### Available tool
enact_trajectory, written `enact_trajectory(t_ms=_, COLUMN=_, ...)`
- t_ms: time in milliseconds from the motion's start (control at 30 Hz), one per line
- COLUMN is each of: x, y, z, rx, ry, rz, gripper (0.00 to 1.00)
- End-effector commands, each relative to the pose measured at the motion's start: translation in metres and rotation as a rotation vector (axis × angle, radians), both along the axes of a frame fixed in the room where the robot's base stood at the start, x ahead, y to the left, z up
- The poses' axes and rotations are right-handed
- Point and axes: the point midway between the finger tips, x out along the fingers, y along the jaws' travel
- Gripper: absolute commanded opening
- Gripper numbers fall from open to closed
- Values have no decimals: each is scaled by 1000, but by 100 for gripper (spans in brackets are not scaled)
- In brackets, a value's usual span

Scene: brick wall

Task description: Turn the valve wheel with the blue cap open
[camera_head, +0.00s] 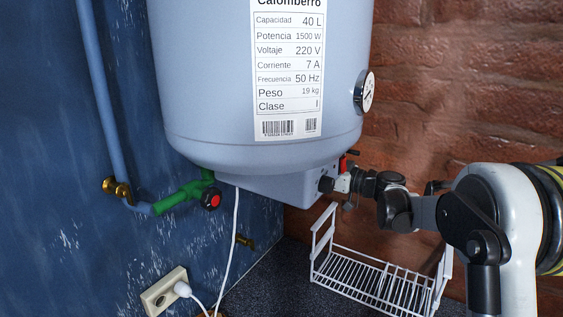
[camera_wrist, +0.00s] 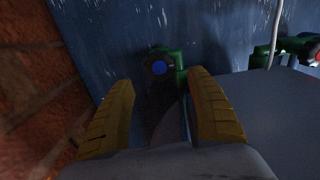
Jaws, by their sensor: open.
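The blue cap of the valve wheel (camera_wrist: 158,68) shows in the wrist view, just beyond my fingertips and roughly midway between them. The wheel is dark, and a green fitting (camera_wrist: 178,62) sits behind it against the blue wall. My gripper (camera_wrist: 160,92) is open, with one yellow finger on each side and nothing between them that I can see held. The blue-capped wheel is hidden there.
The grey-blue water heater (camera_head: 210,80) hangs close beside my gripper. A red-capped valve wheel (camera_head: 211,200) sits on a green pipe at its left; it also shows in the wrist view (camera_wrist: 317,59). A white wire rack (camera_head: 375,277) stands below my arm. A brick wall (camera_head: 470,80) is at right.

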Motion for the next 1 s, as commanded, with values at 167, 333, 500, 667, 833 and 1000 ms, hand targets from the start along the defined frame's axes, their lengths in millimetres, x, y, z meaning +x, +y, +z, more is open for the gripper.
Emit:
enact_trajectory(t_ms=167, x=19, y=31, z=0, rx=0, ry=0, rz=3, gripper=66)
enact_trajectory(t_ms=333, x=30, y=47, z=0, rx=0, ry=0, rz=2, gripper=66)
enact_trajectory(t_ms=500, x=34, y=52, z=0, rx=0, ry=0, rz=0, gripper=66)
enact_trajectory(t_ms=667, x=34, y=52, z=0, rx=0, ry=0, rz=0, gripper=66)
enact_trajectory(t_ms=833, x=34, y=52, z=0, rx=0, ry=0, rz=0, gripper=27)
enact_trajectory(t_ms=1000, x=34, y=52, z=0, rx=0, ry=0, rz=0, gripper=15)
